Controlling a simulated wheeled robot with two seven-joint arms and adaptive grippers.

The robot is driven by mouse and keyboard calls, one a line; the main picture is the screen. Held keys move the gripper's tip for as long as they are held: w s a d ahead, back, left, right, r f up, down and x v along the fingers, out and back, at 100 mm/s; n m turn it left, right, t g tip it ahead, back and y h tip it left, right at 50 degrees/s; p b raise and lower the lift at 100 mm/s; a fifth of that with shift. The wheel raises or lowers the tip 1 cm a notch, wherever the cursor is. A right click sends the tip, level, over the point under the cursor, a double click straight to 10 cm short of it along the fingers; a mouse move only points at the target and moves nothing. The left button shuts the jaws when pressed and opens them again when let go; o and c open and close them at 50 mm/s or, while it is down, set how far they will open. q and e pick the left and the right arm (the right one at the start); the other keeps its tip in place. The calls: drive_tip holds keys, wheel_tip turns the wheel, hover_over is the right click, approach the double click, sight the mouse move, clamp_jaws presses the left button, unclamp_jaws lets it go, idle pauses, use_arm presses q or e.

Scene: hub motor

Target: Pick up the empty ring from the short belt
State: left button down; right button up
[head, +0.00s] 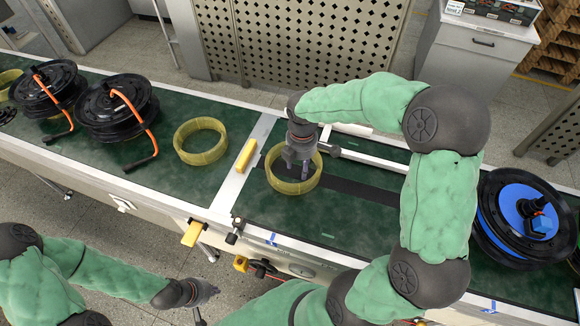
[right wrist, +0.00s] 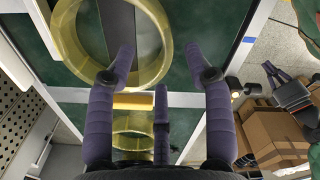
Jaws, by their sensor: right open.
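The empty ring (head: 272,181), a translucent yellow hoop, lies flat on the short green belt (head: 262,217). My right gripper (head: 299,172) reaches down over the ring's far side and hides part of it. In the right wrist view the ring (right wrist: 66,52) is at upper left.
A second yellow ring (head: 200,150) and black reels with orange handles (head: 118,107) are on the long belt at left. A yellow block (head: 245,155) sits at the divider between the belts. A black and blue reel (head: 495,215) stands at right.

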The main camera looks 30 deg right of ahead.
sight(301, 184)
drive_tip(key=f, duration=0.2)
drive_tip(key=f+b, duration=0.1)
drive_tip(key=f, duration=0.1)
drive_tip(key=f+b, duration=0.1)
drive_tip(key=f, duration=0.2)
drive_tip(key=shift+w, duration=0.3)
drive_tip(key=shift+s+d+f+b, duration=0.15)
drive_tip(key=shift+f+b, duration=0.35)
drive_tip(key=shift+f, duration=0.05)
wheel_tip(301, 184, down, 4)
drive_tip(key=shift+s+d+b, duration=0.1)
drive_tip(key=shift+d+b, duration=0.05)
drive_tip(key=shift+b, duration=0.75)
use_arm(q)
drive_tip(key=f, duration=0.5)
drive_tip(key=shift+w+f, duration=0.2)
drive_tip(key=shift+w, duration=0.15)
use_arm(e)
drive_tip(key=shift+r, duration=0.1)
clamp_jaws()
